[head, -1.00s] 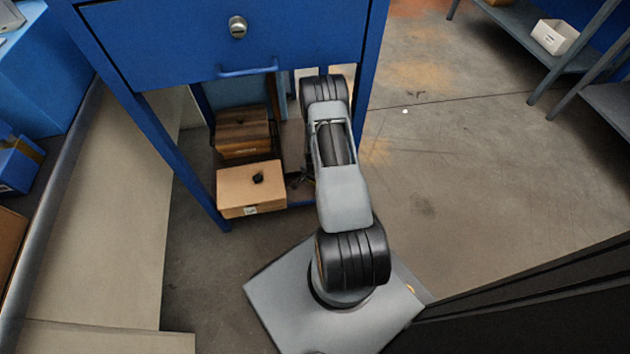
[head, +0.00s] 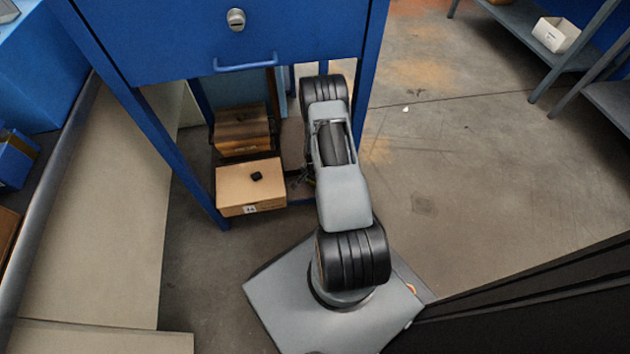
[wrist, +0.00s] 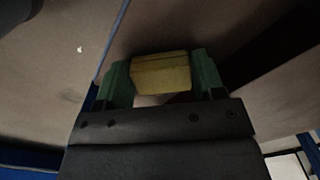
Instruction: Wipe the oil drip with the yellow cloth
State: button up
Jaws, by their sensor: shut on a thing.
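The yellow cloth (wrist: 161,72) is a folded, block-like piece in the wrist view. It sits between the two green fingers of my gripper (wrist: 162,80), which is shut on it. A dim brownish surface lies behind the cloth; I cannot tell whether the cloth touches it. In the head view my arm covers most of the gripper, and the cloth is not visible there. I cannot pick out the oil drip in either view.
A blue bench with a drawer (head: 180,40) stands over my arm, its leg (head: 180,165) close on the left. Below it are a cardboard box (head: 250,195) with a small black object (head: 256,176) on top and a darker box (head: 242,132). Open floor (head: 470,170) lies right.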

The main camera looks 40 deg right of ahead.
jog(key=shift+f, duration=0.35)
jog(key=shift+d, duration=0.15)
